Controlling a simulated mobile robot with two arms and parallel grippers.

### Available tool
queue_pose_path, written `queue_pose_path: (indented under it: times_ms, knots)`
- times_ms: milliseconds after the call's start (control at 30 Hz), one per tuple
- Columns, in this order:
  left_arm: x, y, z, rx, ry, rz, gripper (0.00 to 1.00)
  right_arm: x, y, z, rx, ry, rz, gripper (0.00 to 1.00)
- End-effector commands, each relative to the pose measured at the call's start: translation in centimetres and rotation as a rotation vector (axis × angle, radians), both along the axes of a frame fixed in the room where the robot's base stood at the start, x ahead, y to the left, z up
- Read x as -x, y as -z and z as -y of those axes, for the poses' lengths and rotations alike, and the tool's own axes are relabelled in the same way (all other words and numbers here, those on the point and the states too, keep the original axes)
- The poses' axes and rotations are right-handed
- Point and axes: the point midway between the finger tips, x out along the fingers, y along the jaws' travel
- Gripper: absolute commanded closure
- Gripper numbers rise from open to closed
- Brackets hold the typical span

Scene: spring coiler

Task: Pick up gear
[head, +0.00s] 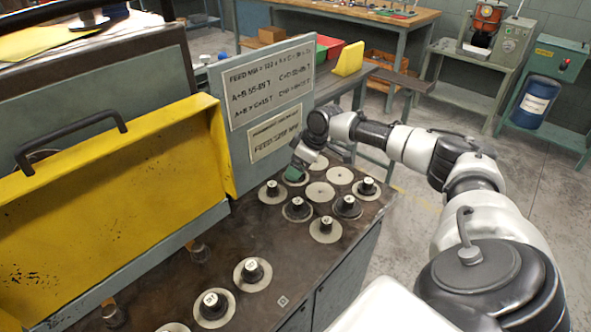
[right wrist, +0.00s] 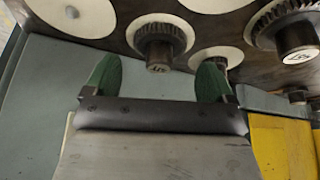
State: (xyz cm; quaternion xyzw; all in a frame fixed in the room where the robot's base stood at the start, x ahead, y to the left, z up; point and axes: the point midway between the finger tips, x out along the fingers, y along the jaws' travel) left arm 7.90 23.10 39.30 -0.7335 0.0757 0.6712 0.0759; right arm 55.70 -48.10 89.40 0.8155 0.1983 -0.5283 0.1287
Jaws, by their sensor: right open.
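Several dark gears with pale numbered hubs stand on the brown worktop (head: 300,246), most over round pale discs. In the head view a cluster includes gears (head: 297,207), (head: 347,205), (head: 325,227) and (head: 272,190). My right gripper (head: 294,175) is at the back of this cluster by the grey panel, its green fingertip low near the discs. In the right wrist view my right gripper (right wrist: 157,82) is open, with nothing between its fingers. A toothed gear (right wrist: 160,44) shows just beyond the gap. Another gear (right wrist: 290,32) is at upper right. My left gripper is not in view.
A grey panel with placards (head: 265,95) stands behind the cluster. A yellow cover (head: 115,205) with a black handle fills the left. Empty discs (head: 320,192) lie among the gears. More gears (head: 252,272) stand near the front edge. Open floor lies to the right.

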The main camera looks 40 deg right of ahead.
Motion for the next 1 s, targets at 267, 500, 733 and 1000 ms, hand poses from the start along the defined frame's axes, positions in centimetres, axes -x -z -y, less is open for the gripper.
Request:
queue_pose_path:
  times_ms: [267, 500, 733, 1000]
  knots:
    - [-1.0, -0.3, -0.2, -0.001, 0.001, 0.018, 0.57, -0.9, 2.3, -0.4, 0.000, 0.000, 0.000, 0.15]
    - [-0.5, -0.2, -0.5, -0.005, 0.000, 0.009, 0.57, -0.9, 2.3, -0.4, 0.000, -0.001, 0.000, 0.24]
    - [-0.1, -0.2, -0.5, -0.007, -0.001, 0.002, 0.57, -0.8, 2.2, -0.4, 0.000, 0.000, 0.000, 0.59]
    - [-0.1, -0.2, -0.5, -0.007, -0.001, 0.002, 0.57, -0.9, 2.2, -0.4, 0.000, 0.000, 0.002, 0.77]
